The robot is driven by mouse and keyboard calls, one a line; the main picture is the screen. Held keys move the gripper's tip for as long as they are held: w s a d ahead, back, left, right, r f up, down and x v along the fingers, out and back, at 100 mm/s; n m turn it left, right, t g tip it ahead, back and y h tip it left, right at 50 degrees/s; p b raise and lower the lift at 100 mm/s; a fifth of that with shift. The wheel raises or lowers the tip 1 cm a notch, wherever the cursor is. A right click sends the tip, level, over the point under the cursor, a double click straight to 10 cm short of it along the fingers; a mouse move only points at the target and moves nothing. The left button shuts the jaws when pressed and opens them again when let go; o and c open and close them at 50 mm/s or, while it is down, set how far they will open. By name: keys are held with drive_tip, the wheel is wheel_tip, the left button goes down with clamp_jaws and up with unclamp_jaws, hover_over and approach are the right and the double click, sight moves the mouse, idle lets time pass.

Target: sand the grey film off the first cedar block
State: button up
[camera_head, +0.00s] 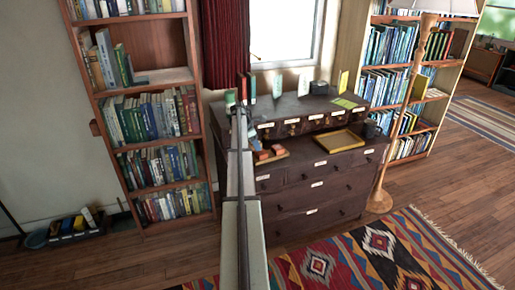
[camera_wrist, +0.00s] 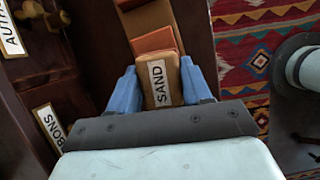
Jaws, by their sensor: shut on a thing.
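A tan block with a white SAND label (camera_wrist: 174,84) sits between the blue fingers of my gripper (camera_wrist: 159,78) in the wrist view. My gripper is shut on it. Just beyond it lie reddish-orange blocks (camera_wrist: 152,40), partly hidden by the SAND block, on a tan tray (camera_wrist: 151,16). In the head view, orange-red blocks (camera_head: 278,149) lie on the dresser's left front. My arm hides part of that area, and the gripper's fingers cannot be made out there. I cannot tell which block is the first cedar block, nor see any grey film clearly.
The dark dresser (camera_head: 320,193) has labelled drawers. A yellow-rimmed tray (camera_head: 340,140) and a dark mug (camera_head: 371,130) stand to the right on its top. Small upright books and cards line the back. Bookshelves (camera_head: 150,122) stand at left, and a wooden lamp post (camera_head: 402,120) at right.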

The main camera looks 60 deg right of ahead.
drive_tip(key=shift+r, duration=2.75)
